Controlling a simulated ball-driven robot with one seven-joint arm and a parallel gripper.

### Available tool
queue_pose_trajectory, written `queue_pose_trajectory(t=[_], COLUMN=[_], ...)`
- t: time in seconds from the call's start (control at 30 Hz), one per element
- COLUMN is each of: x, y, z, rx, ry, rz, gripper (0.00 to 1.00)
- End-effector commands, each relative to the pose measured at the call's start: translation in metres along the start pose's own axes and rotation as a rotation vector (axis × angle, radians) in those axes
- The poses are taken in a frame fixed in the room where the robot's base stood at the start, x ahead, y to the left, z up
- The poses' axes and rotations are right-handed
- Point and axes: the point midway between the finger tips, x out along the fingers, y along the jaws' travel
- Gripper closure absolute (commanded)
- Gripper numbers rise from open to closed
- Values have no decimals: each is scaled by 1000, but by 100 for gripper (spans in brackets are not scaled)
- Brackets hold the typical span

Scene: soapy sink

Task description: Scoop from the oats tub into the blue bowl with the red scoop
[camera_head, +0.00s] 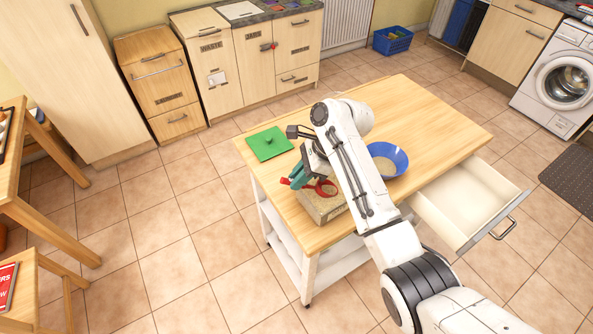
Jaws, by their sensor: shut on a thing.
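The oats tub (327,211), a low beige open box, stands near the left front edge of the wooden island. My gripper (298,178) is above its left side, shut on the red scoop (328,188). The scoop's round end is over or in the tub; I cannot tell whether it touches the oats or holds any. The blue bowl (402,157) stands to the right, behind my arm, which hides part of its left side. Beige content shows in the bowl.
A green lid (268,143) lies on the island (431,122) behind the tub. The island's right drawer (468,200) is pulled open. The island top right of the bowl is clear. A wooden table (40,230) stands at far left, with tiled floor between.

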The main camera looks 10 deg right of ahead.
Motion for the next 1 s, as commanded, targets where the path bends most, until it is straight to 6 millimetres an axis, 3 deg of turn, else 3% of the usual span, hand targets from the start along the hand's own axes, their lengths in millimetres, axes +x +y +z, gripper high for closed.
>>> queue_pose_trajectory(t=[0.47,0.6,0.63,1.0], x=[30,29,20,1], y=[1,2,2,2], z=[-33,-36,-30,-15], rx=[2,4,4,1], ry=[2,3,3,2], rz=[1,5,7,5], gripper=[100,100,100,100])
